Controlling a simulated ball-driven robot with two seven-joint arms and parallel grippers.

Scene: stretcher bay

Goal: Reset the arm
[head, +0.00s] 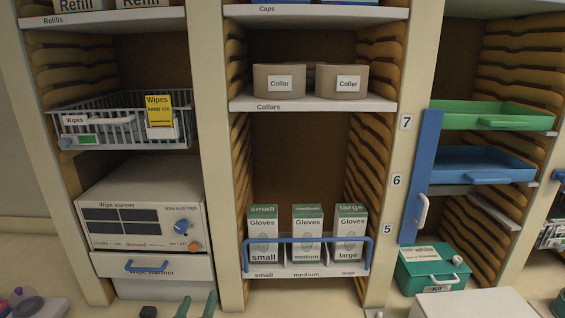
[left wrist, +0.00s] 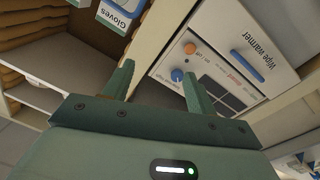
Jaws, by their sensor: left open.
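My left gripper (head: 195,305) shows at the bottom edge of the head view, only its two green fingertips, in front of and below the wipe warmer. In the left wrist view my left gripper (left wrist: 160,85) has its two green fingers spread apart with nothing between them. The wipe warmer (left wrist: 205,70) lies beyond the fingers there, apart from them, with its blue knob (left wrist: 177,75) seen between the fingertips. The rest of the left arm is hidden in the head view. My right gripper is in neither view.
The wipe warmer (head: 135,215) stands left, under a wire basket (head: 95,140) of wipes. A blue rail (head: 308,240) fronts several glove boxes. Collars (head: 280,82) sit above. A green kit box (head: 430,272) and a white surface (head: 475,303) are at lower right.

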